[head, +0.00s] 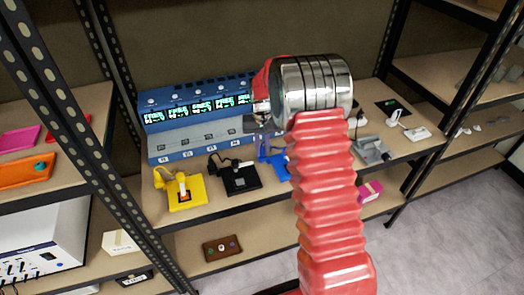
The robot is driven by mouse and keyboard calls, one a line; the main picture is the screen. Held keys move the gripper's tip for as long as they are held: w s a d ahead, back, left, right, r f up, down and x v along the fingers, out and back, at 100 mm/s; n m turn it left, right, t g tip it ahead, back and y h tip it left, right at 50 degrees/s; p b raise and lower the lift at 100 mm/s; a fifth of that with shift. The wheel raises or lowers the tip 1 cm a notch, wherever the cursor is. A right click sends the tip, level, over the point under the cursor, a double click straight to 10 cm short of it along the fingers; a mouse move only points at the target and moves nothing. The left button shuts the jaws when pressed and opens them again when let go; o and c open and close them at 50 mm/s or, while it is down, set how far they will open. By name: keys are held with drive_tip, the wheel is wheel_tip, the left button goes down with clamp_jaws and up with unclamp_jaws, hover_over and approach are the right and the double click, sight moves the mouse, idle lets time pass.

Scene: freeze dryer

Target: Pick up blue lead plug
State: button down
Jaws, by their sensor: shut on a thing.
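My gripper (261,108) shows at the left of my silver wrist, above the shelf and in front of the blue instrument. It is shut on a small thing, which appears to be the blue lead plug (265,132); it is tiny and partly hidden. The blue stand (272,160) is just below, on the shelf, partly covered by my red arm. I cannot tell whether the plug touches the stand.
A blue instrument (170,147) with lit green displays stands behind. A yellow stand (182,190) and a black stand (238,178) are to the left. A grey stand (371,151) and a white device (417,133) are to the right. Dark shelf posts (70,120) flank the shelf.

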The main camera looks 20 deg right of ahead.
wheel_tip(320, 180, up, 10)
idle(0.6)
idle(0.4)
wheel_tip(320, 180, up, 5)
hover_over(262, 147)
idle(0.6)
drive_tip(key=shift+a, duration=0.1)
drive_tip(key=w+a, duration=0.6)
drive_tip(key=a, duration=0.2)
drive_tip(key=shift+w+a, duration=0.25)
idle(0.6)
drive_tip(key=w+a, duration=0.6)
drive_tip(key=a, duration=0.2)
drive_tip(key=shift+w+a, duration=0.25)
drive_tip(key=shift+a, duration=0.05)
idle(0.6)
drive_tip(key=shift+f, duration=0.1)
